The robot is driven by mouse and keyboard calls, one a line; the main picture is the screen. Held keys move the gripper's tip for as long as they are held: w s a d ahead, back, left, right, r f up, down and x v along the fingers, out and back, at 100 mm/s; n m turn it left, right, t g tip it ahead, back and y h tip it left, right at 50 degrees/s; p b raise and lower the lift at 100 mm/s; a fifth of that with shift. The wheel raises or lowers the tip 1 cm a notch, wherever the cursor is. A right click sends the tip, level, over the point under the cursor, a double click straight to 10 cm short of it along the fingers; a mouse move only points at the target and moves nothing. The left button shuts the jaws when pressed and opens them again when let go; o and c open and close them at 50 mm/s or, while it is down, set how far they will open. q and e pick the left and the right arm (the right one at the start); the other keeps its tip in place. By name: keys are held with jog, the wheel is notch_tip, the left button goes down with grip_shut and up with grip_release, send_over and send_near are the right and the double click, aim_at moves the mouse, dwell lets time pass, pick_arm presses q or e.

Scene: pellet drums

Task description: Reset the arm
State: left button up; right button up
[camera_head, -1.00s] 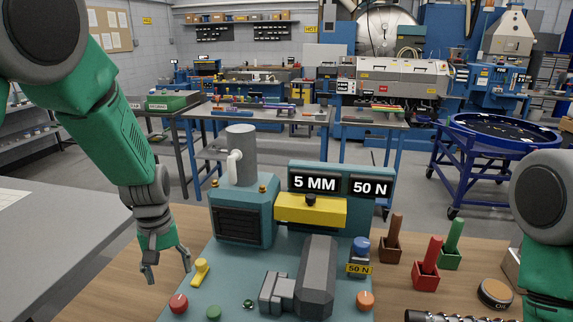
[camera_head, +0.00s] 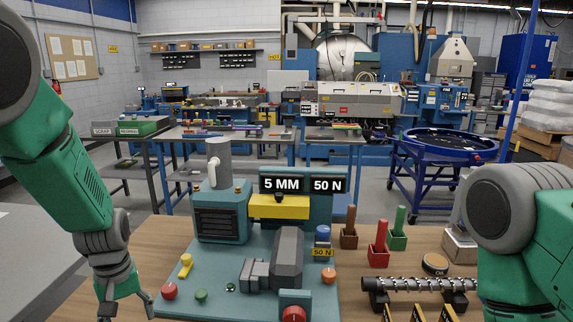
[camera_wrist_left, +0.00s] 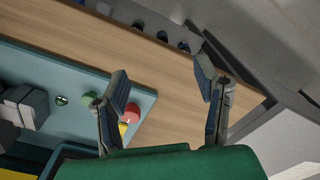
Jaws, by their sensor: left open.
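My left arm comes in from the left in the head view, with its green forearm pointing down. My left gripper (camera_head: 124,304) hangs at the lower left, beside the left edge of the teal machine base (camera_head: 215,270). Its fingers are spread and hold nothing. The left wrist view shows the open fingers (camera_wrist_left: 163,88) with bare wood tabletop between and beyond them. A red knob (camera_wrist_left: 133,110) and a green knob (camera_wrist_left: 88,97) on the base lie by the left finger there. Only the upper part of my right arm shows at the right; its gripper is out of view.
The machine carries a yellow block (camera_head: 279,208), a grey lever block (camera_head: 288,257) and a yellow switch (camera_head: 185,266). A grey surface (camera_head: 40,240) lies at the left.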

pick_arm(q)
jog(key=s+f+m+b, duration=0.1)
jog(key=s+f+b, duration=0.2)
jog(key=s+f, duration=0.35)
jog(key=s+f+m+y+b, duration=0.1)
jog(key=s+f+m+b, duration=0.2)
jog(key=f, duration=0.7)
jog(key=s+f+b, duration=0.4)
jog(key=s+f, duration=0.2)
jog(key=f, duration=0.2)
jog(key=s+d+f+m+b, duration=0.1)
jog(key=s+d+f+b, duration=0.1)
jog(key=s+f, duration=0.2)
jog(key=s+d+f+m+h+b, duration=0.1)
jog(key=s+f+m+b, duration=0.1)
jog(key=s, duration=0.7)
notch_tip(320, 180, down, 3)
jog(key=shift+d+r+t+b, duration=0.2)
jog(key=shift+d+t+b, duration=0.15)
jog(key=shift+b, duration=0.4)
jog(key=shift+w, duration=0.2)
